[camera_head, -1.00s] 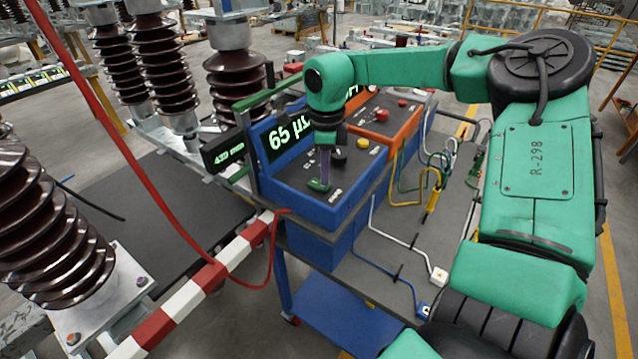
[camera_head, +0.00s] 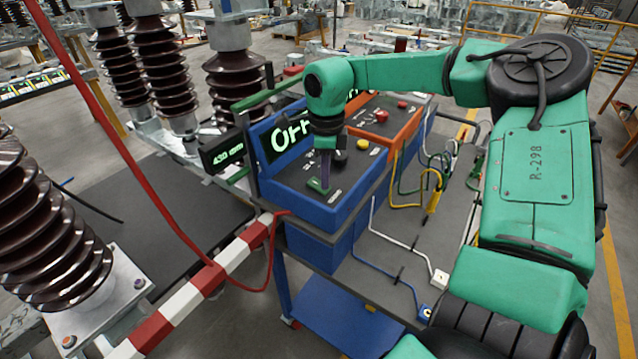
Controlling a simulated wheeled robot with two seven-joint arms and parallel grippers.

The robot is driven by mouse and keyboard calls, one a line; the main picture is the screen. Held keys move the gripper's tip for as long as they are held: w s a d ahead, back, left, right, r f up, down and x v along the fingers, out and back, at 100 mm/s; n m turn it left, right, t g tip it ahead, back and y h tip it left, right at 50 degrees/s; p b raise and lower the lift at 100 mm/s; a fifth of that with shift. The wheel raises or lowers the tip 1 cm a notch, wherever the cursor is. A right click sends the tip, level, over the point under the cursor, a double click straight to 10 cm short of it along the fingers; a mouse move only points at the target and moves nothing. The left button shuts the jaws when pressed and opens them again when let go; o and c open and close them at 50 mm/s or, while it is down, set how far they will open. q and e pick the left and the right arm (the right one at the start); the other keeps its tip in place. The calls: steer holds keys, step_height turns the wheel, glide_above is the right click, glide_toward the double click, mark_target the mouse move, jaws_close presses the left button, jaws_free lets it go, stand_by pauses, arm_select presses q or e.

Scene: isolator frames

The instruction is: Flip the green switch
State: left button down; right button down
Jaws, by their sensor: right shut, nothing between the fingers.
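The green switch (camera_head: 318,187) sits on the dark top panel of the blue instrument box (camera_head: 335,212), near its front corner. My right gripper (camera_head: 325,182) points straight down at the switch. It is shut and empty, with its tips at or just above the switch; I cannot tell whether they touch. The gripper and wrist hide part of the switch and of the box's display (camera_head: 290,138), which shows partly covered "Off" lettering. My left gripper is not in view.
An orange box (camera_head: 400,128) with a red button stands behind the blue one on a cart (camera_head: 325,262). A black knob and a yellow button (camera_head: 363,143) are close to my wrist. Cables lie right of the boxes. A red-white barrier (camera_head: 205,283) and brown insulators (camera_head: 45,235) stand left.

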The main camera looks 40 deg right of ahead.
step_height(320, 180, up, 7)
steer(key=p, duration=0.4)
steer(key=shift+f, duration=0.15)
steer(key=shift+f, duration=0.1)
